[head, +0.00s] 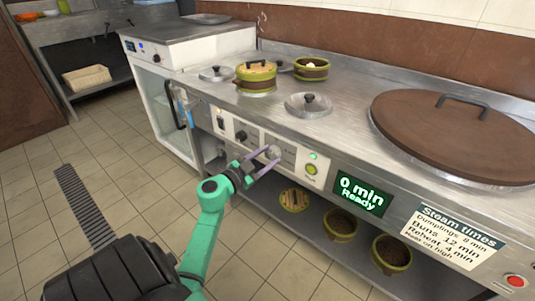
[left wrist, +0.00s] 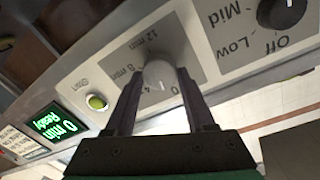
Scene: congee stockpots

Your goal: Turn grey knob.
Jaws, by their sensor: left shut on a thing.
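The grey knob (head: 273,152) sits on the front control panel of the steel counter, on a grey plate with minute marks. In the left wrist view the grey knob (left wrist: 161,78) is round and pale, with "12 min" and "8 min" printed near it. My left gripper (head: 268,156) reaches the panel from the front, its two fingers on either side of the knob and shut on it. The fingers partly hide the plate's marks. My right gripper is not in view.
A black knob (left wrist: 282,12) marked Off, Low and Mid is beside the grey knob. A green button (head: 312,170) and a display (head: 361,195) reading "0 min Ready" are on its other side. Bowls (head: 341,225) stand on the shelf below; steamer baskets (head: 256,76) are on top.

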